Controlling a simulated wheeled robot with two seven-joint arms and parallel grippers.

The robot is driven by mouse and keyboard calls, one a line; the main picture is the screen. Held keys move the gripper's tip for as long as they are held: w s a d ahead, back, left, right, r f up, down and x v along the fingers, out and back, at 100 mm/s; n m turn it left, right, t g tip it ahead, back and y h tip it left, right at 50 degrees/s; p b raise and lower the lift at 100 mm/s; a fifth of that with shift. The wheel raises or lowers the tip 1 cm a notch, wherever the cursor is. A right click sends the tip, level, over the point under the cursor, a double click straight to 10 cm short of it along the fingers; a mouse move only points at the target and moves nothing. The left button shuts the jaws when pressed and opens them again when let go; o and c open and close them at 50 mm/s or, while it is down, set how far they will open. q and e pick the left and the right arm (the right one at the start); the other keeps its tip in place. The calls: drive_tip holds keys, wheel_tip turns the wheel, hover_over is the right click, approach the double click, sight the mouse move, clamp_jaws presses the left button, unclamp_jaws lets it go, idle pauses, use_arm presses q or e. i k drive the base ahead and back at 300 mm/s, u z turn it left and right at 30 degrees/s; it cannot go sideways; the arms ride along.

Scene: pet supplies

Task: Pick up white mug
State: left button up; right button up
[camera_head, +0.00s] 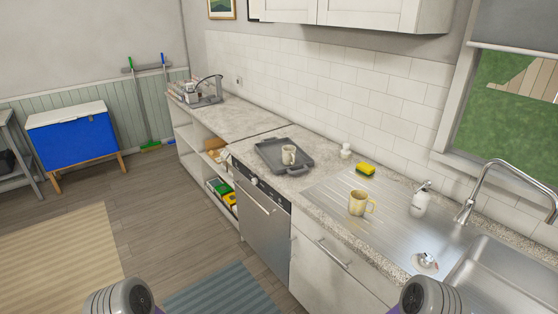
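A small whitish mug (288,155) with darker marks stands upright on a dark grey tray (268,145) on the counter. A second mug, cream-yellow (357,203), stands upright on the steel drainboard nearer to me, with its handle towards the right. Neither mug is touched by anything of mine. Only rounded grey parts of my two arms show at the bottom edge, one at the left and one at the right. Both grippers are out of view.
A yellow sponge (365,169), a soap bottle (420,198) and a faucet (500,180) stand around the sink (500,280). A small white item (425,262) lies by the basin. A dish rack (205,92) is at the far counter end. Floor before the cabinets is open.

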sight(290, 157)
drive_tip(key=u, duration=0.9)
drive_tip(key=i, duration=2.8)
drive_tip(key=z, duration=1.1)
